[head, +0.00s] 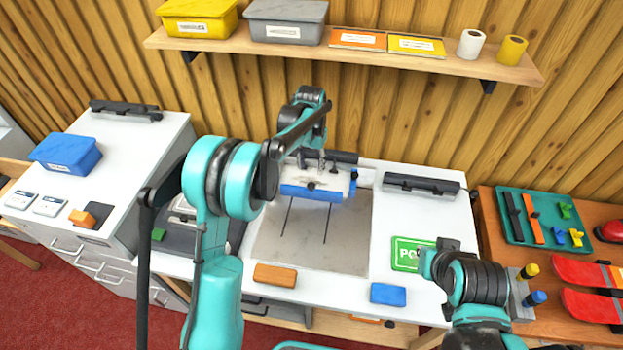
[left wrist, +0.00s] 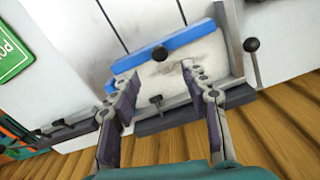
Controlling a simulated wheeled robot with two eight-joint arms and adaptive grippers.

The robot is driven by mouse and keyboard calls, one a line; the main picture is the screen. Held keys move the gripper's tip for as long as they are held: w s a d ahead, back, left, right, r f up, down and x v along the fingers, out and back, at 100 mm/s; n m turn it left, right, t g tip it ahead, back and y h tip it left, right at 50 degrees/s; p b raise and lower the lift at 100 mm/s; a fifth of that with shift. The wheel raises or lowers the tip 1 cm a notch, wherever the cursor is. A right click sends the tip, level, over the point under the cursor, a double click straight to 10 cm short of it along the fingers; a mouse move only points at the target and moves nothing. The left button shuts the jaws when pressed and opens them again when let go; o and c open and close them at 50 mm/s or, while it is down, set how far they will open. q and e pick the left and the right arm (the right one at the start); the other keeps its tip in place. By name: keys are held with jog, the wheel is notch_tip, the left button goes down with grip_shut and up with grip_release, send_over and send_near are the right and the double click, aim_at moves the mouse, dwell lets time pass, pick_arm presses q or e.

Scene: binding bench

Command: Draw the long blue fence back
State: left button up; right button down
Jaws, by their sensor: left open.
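The long blue fence (head: 311,192) lies along the front of a pale clamp bed on the grey bench plate in the head view. It also shows as a blue bar in the left wrist view (left wrist: 170,46). My left gripper (head: 312,160) is above the pale bed, behind the fence. In the left wrist view my left gripper (left wrist: 157,76) has its two fingers spread, with the fence beyond their tips. I cannot tell whether a finger touches the bed.
A dark knobbed lever (left wrist: 251,45) stands beside the bed. An orange block (head: 275,275) and a blue block (head: 388,294) lie near the bench's front edge. A green sign (head: 408,252) and a black bar (head: 421,184) are to the right. A shelf (head: 370,58) hangs behind.

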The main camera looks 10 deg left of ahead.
aim_at(311, 185)
pick_arm(q)
notch_tip(311, 185, down, 8)
jog(key=shift+w+f+b, duration=0.1)
jog(key=shift+f+b, duration=0.05)
jog(key=shift+b, duration=0.8)
grip_shut()
